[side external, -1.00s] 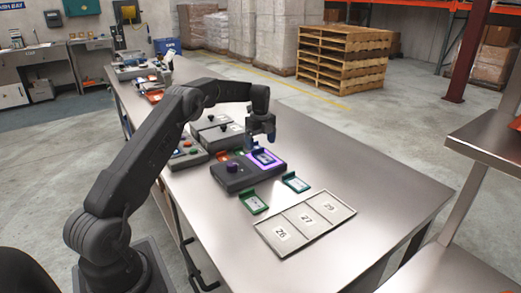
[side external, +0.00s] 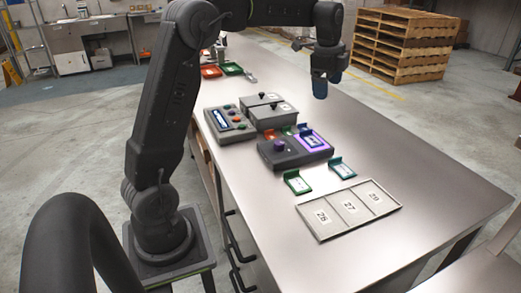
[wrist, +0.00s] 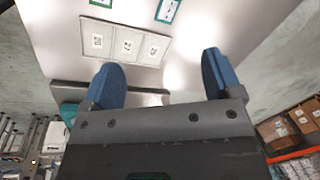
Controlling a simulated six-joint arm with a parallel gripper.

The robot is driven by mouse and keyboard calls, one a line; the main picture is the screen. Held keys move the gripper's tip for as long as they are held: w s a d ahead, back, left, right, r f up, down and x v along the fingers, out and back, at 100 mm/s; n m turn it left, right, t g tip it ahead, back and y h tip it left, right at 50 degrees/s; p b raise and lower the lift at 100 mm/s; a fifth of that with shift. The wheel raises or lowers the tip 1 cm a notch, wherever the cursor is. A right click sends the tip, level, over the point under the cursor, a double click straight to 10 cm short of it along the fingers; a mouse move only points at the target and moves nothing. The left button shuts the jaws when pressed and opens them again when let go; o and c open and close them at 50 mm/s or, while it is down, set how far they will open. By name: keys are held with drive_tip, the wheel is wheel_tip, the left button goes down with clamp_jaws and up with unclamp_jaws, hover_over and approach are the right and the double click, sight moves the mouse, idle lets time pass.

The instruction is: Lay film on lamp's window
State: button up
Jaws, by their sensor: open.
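The lamp (side external: 279,158) is a dark box with a knob and a purple-lit window (side external: 322,149). A film in a blue frame (side external: 312,138) lies over that window, with purple glow showing around it. Two films in green frames, one nearer (side external: 298,184) and one to its right (side external: 343,169), lie on the table in front of the lamp; they also show partly at the top of the wrist view. My gripper (side external: 321,88) hangs well above the table, behind the lamp in the picture. In the wrist view its blue fingers (wrist: 161,82) are apart with nothing between them.
A flat tray (side external: 331,209) with three numbered compartments lies at the table's front. A button box (side external: 229,125) and two lidded grey boxes (side external: 274,116) stand behind the lamp, with small red and green pieces beside them. The table's right side is clear.

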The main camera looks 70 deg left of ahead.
drive_tip(key=s+d+r+n+t, duration=0.25)
drive_tip(key=s+d+n, duration=0.35)
drive_tip(key=s+d, duration=0.7)
drive_tip(key=s+d+f+n, duration=0.2)
drive_tip(key=s+f+n, duration=0.1)
drive_tip(key=s, duration=0.4)
drive_tip(key=s+d+f+n+t, duration=0.1)
drive_tip(key=s+d+f+n, duration=0.1)
drive_tip(key=s, duration=0.5)
drive_tip(key=shift+d+f+n+h, duration=0.2)
drive_tip(key=shift+f+n+h, duration=0.2)
drive_tip(key=shift+f, duration=0.35)
